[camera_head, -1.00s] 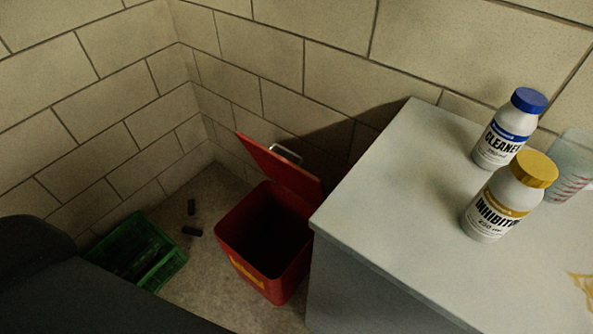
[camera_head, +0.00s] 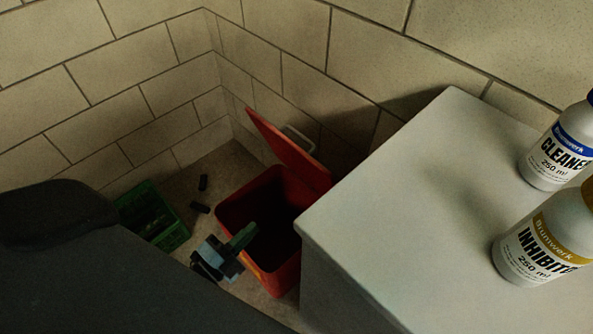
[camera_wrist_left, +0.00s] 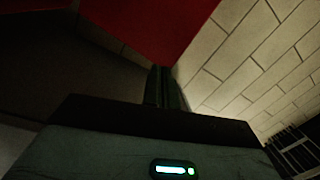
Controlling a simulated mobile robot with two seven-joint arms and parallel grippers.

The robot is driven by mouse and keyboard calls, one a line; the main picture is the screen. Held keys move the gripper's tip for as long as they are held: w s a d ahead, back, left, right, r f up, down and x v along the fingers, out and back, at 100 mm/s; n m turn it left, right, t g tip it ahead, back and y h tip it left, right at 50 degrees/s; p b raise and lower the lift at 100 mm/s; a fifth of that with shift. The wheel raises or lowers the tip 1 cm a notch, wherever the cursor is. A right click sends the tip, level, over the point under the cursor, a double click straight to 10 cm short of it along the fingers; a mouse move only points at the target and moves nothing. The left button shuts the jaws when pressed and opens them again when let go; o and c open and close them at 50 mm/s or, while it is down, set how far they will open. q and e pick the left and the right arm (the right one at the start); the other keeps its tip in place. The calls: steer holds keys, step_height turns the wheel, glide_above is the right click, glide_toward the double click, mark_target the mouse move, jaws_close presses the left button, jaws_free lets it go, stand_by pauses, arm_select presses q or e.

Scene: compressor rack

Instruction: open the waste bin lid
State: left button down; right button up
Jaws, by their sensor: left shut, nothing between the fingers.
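The red waste bin (camera_head: 277,282) stands on the floor between the wall and the white-topped cabinet. Its red lid (camera_head: 290,150) is raised and tilted back, with a metal handle (camera_head: 299,139) on its far side, and the dark inside of the bin shows. My left gripper (camera_head: 245,235) is shut and empty at the bin's front left, its tips over the opening as seen from the head. In the left wrist view the shut fingers (camera_wrist_left: 163,88) point towards a red surface (camera_wrist_left: 160,30). I cannot tell if they touch the bin. My right gripper is not in view.
A white-topped cabinet (camera_head: 400,200) stands close at the bin's right, bearing a cleaner bottle (camera_head: 553,155) and an inhibitor bottle (camera_head: 535,250).

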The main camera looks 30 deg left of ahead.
mark_target(304, 157)
arm_select(q)
steer(key=w+d+r+m, duration=0.1)
steer(key=w+r, duration=0.1)
steer(key=w, duration=0.3)
steer(key=w+d+r+m+t+h, duration=0.1)
steer(key=w+r+m, duration=0.1)
steer(key=w, duration=0.4)
steer(key=w+d+r+m+t+h, duration=0.1)
steer(key=w+r+m, duration=0.1)
steer(key=w, duration=0.3)
steer(key=shift+w+d+r, duration=0.1)
steer(key=shift+w+r, duration=0.05)
steer(key=shift+r, duration=0.3)
steer(key=shift+w+d+r, duration=0.1)
steer(key=shift+r, duration=0.35)
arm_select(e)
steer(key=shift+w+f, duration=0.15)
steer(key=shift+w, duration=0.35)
